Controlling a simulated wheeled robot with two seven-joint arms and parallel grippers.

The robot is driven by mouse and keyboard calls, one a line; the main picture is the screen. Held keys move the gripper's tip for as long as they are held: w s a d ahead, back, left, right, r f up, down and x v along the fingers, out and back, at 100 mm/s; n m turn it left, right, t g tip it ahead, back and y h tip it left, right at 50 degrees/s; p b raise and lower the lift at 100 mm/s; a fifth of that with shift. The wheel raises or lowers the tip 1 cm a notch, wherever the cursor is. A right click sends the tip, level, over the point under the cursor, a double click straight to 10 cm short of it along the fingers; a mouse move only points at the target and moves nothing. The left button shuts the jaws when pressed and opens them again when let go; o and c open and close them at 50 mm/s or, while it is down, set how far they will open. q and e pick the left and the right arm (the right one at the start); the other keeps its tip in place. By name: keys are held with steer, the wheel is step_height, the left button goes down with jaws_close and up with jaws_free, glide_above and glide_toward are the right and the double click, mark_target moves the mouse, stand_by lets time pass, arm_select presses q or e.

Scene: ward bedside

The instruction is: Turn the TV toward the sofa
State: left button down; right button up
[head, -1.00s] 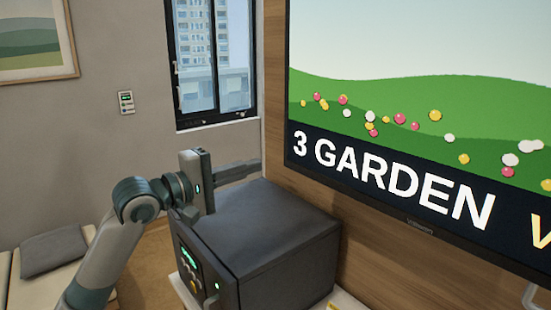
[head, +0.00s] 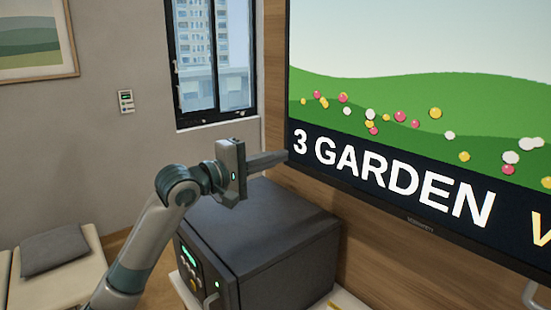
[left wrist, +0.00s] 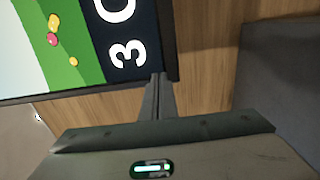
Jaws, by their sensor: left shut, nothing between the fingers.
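The TV (head: 400,110) fills the upper right of the head view, with a garden picture and the words "3 GARDEN" on its screen. Its lower left corner also shows in the left wrist view (left wrist: 110,40). My left gripper (head: 287,155) is shut and empty, with its fingertips at the TV's lower left edge. In the left wrist view the closed fingers (left wrist: 157,78) reach the TV's dark frame; I cannot tell if they touch it. Part of a pale seat with a grey cushion (head: 54,249), perhaps the sofa, shows at the lower left. My right gripper is not in view.
A dark box-shaped appliance (head: 270,235) stands below my left gripper and close to the wood-panelled wall (head: 360,235). A window (head: 213,60) is behind. The space between the seat and the appliance looks open.

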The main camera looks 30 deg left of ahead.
mark_target(294, 148)
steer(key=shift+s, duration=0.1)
